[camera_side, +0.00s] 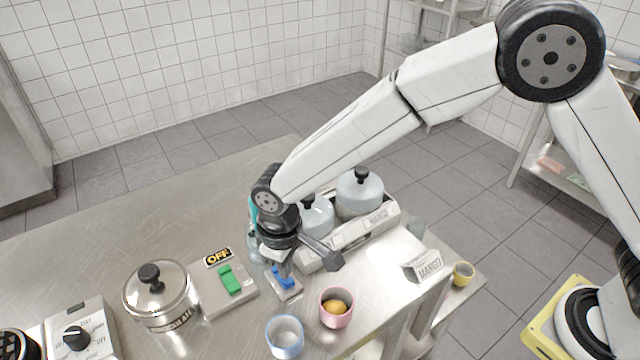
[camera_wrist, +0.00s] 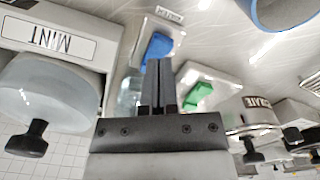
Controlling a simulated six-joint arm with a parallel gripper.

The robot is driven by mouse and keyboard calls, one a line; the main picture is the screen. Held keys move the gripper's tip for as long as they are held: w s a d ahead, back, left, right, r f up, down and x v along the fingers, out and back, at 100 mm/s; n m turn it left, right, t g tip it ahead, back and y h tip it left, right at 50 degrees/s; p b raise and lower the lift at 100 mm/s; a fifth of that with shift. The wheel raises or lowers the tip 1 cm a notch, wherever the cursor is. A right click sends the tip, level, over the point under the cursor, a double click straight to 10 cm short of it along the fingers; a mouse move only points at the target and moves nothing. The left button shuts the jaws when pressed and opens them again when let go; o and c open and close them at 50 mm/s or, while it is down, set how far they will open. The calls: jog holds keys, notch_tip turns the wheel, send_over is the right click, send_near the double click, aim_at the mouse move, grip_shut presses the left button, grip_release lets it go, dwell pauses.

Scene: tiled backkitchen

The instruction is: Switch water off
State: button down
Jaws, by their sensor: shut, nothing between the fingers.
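A blue rocker switch (camera_side: 288,284) on a small grey base stands near the middle of the counter; it also shows in the wrist view (camera_wrist: 156,47), with a small plate at its far end whose lettering I cannot read. My gripper (camera_side: 284,271) is shut and empty, pointing down right at the blue switch. In the wrist view the closed fingertips (camera_wrist: 159,64) overlap the switch, hiding part of it; I cannot tell whether they touch it.
A lidded steel pot (camera_side: 160,300) and a dial box (camera_side: 80,330) are to the left. A blue-rimmed cup (camera_side: 284,338) and a pink cup (camera_side: 336,308) holding a round orange thing stand in front. A tray with lidded jars (camera_side: 360,232) is close behind my gripper.

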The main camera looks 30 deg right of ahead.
jog(key=shift+f, duration=1)
dwell(0.9)
jog(key=shift+r, duration=3.5)
jog(key=s+d+r+m+t, duration=0.1)
jog(key=d, duration=0.7)
jog(key=s+d+r+m, duration=0.1)
jog(key=d+m, duration=0.1)
jog(key=d, duration=0.5)
jog(key=s+d+m+t, duration=0.1)
jog(key=s+d+m, duration=0.2)
jog(key=s+d, duration=0.6)
jog(key=d+f, duration=0.1)
jog(key=d, duration=0.3)
jog(key=shift+s+d+t, duration=0.15)
jog(key=shift+s+t, duration=0.05)
jog(key=shift+t, duration=0.1)
